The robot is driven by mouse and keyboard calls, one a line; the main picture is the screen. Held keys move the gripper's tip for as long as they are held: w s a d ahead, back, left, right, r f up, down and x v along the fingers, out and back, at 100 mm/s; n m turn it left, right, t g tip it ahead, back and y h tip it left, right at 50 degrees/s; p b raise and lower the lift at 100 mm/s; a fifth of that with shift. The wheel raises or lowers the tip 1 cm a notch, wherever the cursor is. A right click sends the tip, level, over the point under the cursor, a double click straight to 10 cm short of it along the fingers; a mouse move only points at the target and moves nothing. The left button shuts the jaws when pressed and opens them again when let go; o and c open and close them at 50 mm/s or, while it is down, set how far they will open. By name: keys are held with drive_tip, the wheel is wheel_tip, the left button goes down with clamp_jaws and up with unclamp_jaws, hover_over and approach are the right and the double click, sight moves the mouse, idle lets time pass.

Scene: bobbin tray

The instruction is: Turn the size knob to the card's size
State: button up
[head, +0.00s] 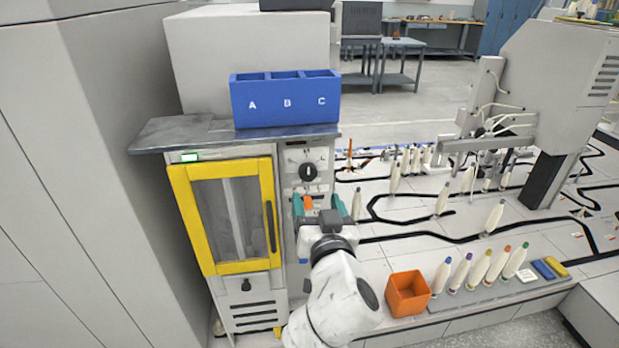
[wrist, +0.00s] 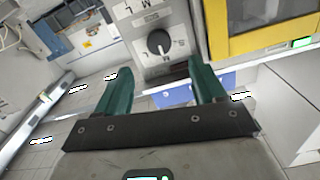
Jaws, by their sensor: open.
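The black size knob (head: 308,172) is on the grey panel right of the yellow-framed door; it also shows in the wrist view (wrist: 159,42). It has a white pointer mark, with letters around it, including M and L. I cannot tell surely which letter it points at. My gripper (head: 319,202) is open and empty just below the knob. In the wrist view its two teal fingers (wrist: 161,72) stand apart, with the knob beyond the gap, not touched. A small white card (head: 527,276) lies on the ledge at the right; its print is too small to read.
A blue bin (head: 285,105) marked A, B and C stands on the cabinet top above the knob. The yellow-framed door (head: 192,262) is left of the panel. An orange box (head: 407,293) and several coloured-tip bobbins (head: 480,271) stand at the right.

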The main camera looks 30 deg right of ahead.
sight(309, 175)
drive_tip(key=p+x, duration=0.1)
drive_tip(key=x, duration=0.8)
drive_tip(key=shift+w+d+f, duration=0.1)
drive_tip(key=shift+w+d, duration=0.05)
drive_tip(key=shift+w, duration=0.1)
drive_tip(key=shift+c, duration=0.4)
drive_tip(key=c, duration=1)
